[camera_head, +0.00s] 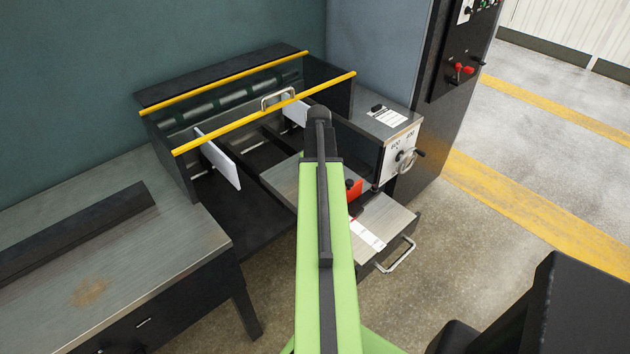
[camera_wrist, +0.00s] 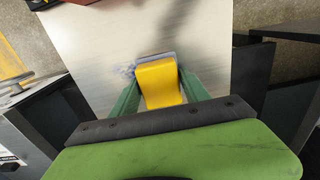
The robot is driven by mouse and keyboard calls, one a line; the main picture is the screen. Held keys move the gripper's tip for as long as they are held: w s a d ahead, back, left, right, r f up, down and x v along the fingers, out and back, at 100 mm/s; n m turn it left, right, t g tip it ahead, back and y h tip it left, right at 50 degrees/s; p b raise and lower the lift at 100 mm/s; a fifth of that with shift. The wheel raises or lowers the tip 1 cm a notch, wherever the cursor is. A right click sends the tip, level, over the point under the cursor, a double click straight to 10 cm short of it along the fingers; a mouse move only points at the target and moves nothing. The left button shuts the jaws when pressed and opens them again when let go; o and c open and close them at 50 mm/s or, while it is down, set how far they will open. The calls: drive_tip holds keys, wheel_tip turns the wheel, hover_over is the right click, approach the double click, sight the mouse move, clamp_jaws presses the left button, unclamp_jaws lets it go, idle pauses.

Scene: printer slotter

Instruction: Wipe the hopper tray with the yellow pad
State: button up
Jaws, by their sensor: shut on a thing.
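The yellow pad (camera_wrist: 161,84) is between the two green fingers of my gripper (camera_wrist: 158,76), which is shut on it. A grey edge shows at the pad's far end. The pad is over the pale metal tray surface (camera_wrist: 112,40), and I cannot tell whether it touches. A dark speckled smudge lies on the surface just left of the pad. In the head view, a brushed-metal tray (camera_head: 390,217) with a handle juts from the machine's front. My green arm covers part of it and hides the gripper and pad.
Yellow bars (camera_head: 238,128) cross the black hopper frame, with white plates (camera_head: 218,160) below. A red part (camera_head: 354,188) stands beside my arm. A control box (camera_head: 398,154) stands to the right. A worn metal table (camera_head: 130,245) is at left. Open floor lies at right.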

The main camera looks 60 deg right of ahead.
drive_tip(key=shift+s+d, duration=0.3)
drive_tip(key=shift+d, duration=0.95)
drive_tip(key=shift+s+d, duration=0.3)
drive_tip(key=shift+d, duration=0.9)
drive_tip(key=shift+s+d, duration=0.3)
drive_tip(key=shift+d, duration=0.95)
wheel_tip(320, 180, up, 6)
drive_tip(key=p, duration=0.6)
wheel_tip(320, 180, up, 3)
drive_tip(key=p, duration=0.3)
drive_tip(key=shift+s, duration=0.1)
